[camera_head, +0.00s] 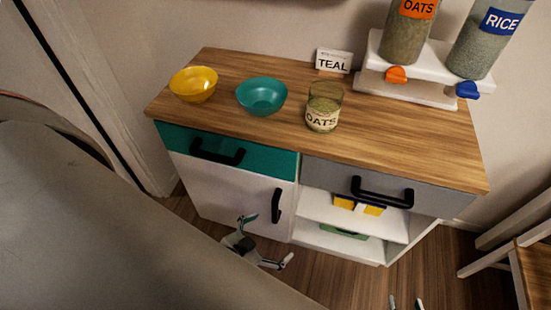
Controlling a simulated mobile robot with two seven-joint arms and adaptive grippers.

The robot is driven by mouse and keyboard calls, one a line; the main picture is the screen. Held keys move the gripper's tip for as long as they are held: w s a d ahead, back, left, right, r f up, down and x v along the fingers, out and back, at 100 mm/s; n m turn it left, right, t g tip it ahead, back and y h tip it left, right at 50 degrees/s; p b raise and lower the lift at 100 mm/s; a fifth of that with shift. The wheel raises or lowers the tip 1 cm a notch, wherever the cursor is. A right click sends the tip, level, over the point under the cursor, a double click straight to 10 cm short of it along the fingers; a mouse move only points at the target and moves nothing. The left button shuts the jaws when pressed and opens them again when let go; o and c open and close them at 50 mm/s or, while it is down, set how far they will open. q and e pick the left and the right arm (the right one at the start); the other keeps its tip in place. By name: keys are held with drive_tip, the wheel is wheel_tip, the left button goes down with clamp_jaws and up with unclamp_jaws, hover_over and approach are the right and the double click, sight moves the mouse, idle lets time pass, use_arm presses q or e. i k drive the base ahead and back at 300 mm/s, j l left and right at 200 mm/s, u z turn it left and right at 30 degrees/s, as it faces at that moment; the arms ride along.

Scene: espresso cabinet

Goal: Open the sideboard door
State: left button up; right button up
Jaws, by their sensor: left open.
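The sideboard (400,148) has a wooden top. Its white door (225,190) is at the lower left, under a teal drawer (270,160), and looks closed. A black vertical door handle (277,205) is near the door's right edge. My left gripper (269,239) is open and empty, just below and in front of the handle in the picture. Its fingers are apart, and I see no contact with the handle. My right gripper (405,303) shows only its two separated fingertips at the bottom edge, away from the door; the rest is out of frame.
A yellow bowl (194,84), teal bowl (262,96), oats jar (323,106), TEAL sign (333,61) and dispenser stand (408,75) are on top. A grey drawer (330,174) is above open shelves (320,208). A wooden chair (530,270) is at right.

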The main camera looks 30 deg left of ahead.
sight(219, 193)
drive_tip(key=i+j+u, duration=0.15)
drive_tip(key=u, duration=1.3)
drive_tip(key=k+z, duration=0.45)
drive_tip(key=k+l+z, duration=0.15)
drive_tip(key=z, duration=0.35)
drive_tip(key=k, duration=0.1)
